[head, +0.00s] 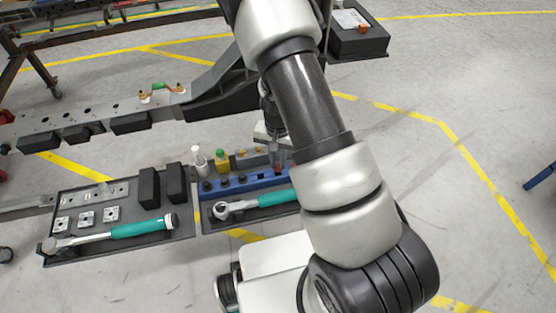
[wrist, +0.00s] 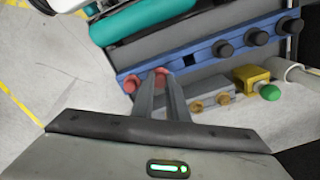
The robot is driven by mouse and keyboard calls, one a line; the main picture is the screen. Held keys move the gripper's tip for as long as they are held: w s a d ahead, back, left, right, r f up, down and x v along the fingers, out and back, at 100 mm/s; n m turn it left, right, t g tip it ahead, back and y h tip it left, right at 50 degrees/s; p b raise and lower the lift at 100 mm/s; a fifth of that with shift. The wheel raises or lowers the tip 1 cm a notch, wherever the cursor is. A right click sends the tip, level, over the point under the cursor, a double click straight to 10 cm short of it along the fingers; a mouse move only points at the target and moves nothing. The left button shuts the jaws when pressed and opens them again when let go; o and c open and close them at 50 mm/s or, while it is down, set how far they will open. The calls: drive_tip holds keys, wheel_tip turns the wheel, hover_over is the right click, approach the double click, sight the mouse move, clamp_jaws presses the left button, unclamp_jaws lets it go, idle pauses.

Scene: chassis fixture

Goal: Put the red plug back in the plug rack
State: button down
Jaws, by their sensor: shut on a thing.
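The plug rack is a blue bar (head: 232,190) with several black plugs in the head view. It also crosses the upper part of the wrist view (wrist: 207,55), with a dark square opening between the plugs there. My gripper (wrist: 161,78) is shut on a red plug (wrist: 161,71) at the rack's left part in the wrist view. The fingers hide much of this plug, and I cannot tell whether it is seated or just above the rack. A second red piece (wrist: 130,85) shows left of the fingers. In the head view my arm hides most of the gripper.
A teal-handled tool (head: 262,199) lies in front of the rack. A yellow block with a green knob (head: 220,156) and a pale cylinder (head: 198,158) stand behind it. A dark tray (head: 180,235) with another teal-handled tool is at left. A metal beam (head: 60,132) stands behind.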

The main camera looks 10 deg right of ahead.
drive_tip(key=shift+f, duration=0.3)
drive_tip(key=shift+f+b, duration=0.35)
drive_tip(key=shift+b, duration=0.2)
drive_tip(key=shift+f+b, duration=0.45)
drive_tip(key=shift+f, duration=0.05)
idle(0.4)
drive_tip(key=c, duration=1.7)
unclamp_jaws()
drive_tip(key=shift+o, duration=0.2)
drive_tip(key=shift+r, duration=0.1)
drive_tip(key=shift+r+p, duration=2.7)
drive_tip(key=shift+r, duration=0.7)
